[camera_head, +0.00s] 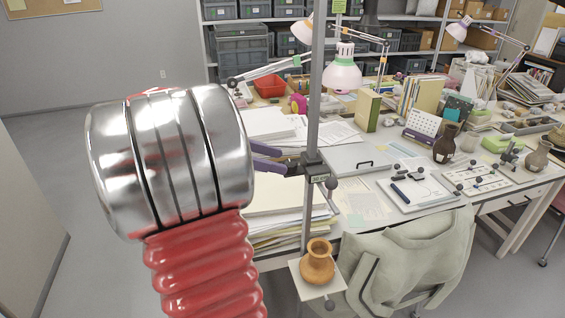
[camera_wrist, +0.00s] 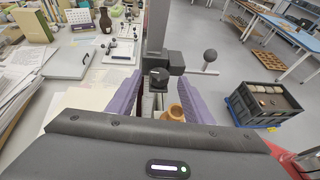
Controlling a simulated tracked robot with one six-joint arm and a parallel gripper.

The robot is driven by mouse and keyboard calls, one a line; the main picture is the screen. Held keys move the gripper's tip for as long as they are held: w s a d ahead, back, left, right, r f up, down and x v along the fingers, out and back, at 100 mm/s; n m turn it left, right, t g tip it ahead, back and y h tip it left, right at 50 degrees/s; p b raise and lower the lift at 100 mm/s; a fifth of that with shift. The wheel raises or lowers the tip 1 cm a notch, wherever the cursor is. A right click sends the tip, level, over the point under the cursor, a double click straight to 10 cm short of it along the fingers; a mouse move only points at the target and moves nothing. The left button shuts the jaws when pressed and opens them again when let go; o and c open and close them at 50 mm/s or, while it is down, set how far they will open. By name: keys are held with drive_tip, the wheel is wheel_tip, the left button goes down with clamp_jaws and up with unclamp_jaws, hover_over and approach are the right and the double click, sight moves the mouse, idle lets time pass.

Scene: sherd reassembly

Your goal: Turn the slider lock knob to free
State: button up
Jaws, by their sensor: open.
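A dark slider block (camera_head: 313,165) sits on an upright metal post. A black knob (camera_wrist: 158,78) on the block's near side faces my gripper in the wrist view; its setting cannot be read. A lever with a dark ball end (camera_head: 331,183) sticks out from the block, and the ball also shows in the wrist view (camera_wrist: 210,55). My gripper (camera_head: 286,161) is open, its purple fingers pointing at the block. In the wrist view the fingertips (camera_wrist: 160,82) lie either side of the knob; contact cannot be told.
A brown pot (camera_head: 318,263) stands on a small plate (camera_head: 297,277) lower on the post. A draped chair (camera_head: 405,265) stands beside it. A dark crate (camera_wrist: 262,103) stands on the floor at right.

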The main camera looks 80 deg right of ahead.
sight(287, 163)
drive_tip(key=shift+x, duration=1.6)
drive_tip(key=shift+c, duration=0.7)
drive_tip(key=c, duration=0.9)
